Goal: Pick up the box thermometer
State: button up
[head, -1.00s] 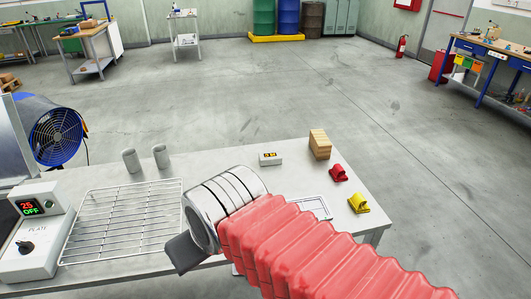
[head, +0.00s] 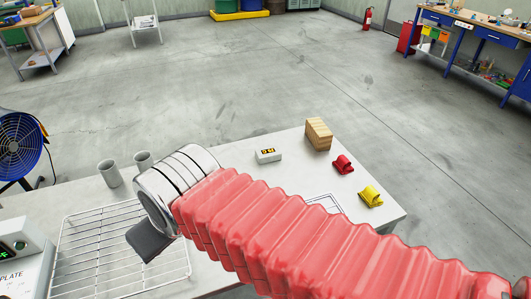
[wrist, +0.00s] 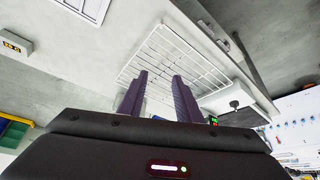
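The box thermometer is a small white box (head: 268,155) with a lit amber display. It stands on the grey table near its far edge, left of the wooden block. In the wrist view the box thermometer (wrist: 15,44) is at the far left edge, well away from the fingers. My gripper (head: 150,243) shows only as a dark part over the wire rack, lower left of the thermometer. In the wrist view the two dark fingers of my gripper (wrist: 160,73) are apart, with nothing between them.
A wire rack (head: 125,222) lies at the table's left, beside a hot plate (head: 22,265). Two grey cups (head: 110,174) stand behind it. A wooden block (head: 318,134), a red clip-like item (head: 343,164) and a yellow one (head: 371,196) are right of the thermometer.

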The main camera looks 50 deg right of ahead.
aim_at(269, 154)
jog(key=shift+o, duration=0.5)
